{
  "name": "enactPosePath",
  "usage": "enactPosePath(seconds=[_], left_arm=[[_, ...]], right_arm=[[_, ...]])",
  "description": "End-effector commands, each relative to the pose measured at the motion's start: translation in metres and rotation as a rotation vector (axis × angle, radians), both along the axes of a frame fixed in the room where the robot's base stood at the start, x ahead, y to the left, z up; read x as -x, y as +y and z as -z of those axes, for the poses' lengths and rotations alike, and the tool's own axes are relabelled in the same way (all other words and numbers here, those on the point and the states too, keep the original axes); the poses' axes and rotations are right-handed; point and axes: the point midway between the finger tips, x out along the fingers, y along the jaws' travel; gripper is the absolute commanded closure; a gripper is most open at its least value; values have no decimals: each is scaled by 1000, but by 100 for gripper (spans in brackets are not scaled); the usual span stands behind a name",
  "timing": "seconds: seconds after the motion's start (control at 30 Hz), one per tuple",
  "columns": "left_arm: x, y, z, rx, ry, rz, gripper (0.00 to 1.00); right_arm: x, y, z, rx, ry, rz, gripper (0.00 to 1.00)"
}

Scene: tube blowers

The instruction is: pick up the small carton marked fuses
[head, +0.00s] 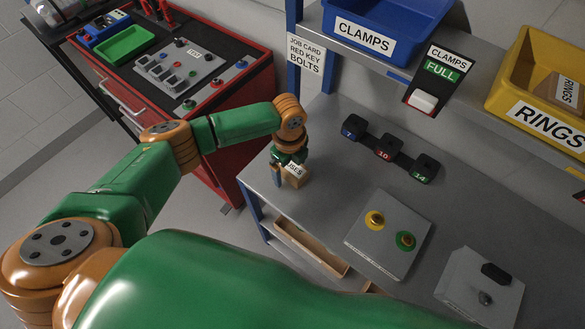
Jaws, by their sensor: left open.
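The small carton (295,181) is tan with a white label, on which only the end of the word, about "USES", shows. It is at the left end of the grey workbench (330,190). My left gripper (284,176) is open and points down right at the carton, covering its upper part and left side. I cannot tell whether the fingers touch it. My right gripper is not in view.
A row of black numbered blocks (385,152), a grey panel with yellow and green knobs (385,247) and a grey switch box (478,290) occupy the bench. Above is a shelf with a blue CLAMPS bin (378,22) and a yellow RINGS bin (530,75). A red cart (240,100) stands left.

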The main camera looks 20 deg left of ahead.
Motion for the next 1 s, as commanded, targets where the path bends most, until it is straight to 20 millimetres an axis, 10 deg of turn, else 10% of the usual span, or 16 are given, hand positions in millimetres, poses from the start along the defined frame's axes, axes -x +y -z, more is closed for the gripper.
enactPosePath(seconds=[0.2,0.53,1.0], left_arm=[[0,0,2,0,-1,0,5],[0,0,1,0,-1,-1,94],[-1,0,-31,3,-5,0,96]], right_arm=[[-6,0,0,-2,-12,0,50],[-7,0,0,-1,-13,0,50],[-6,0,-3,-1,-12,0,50]])
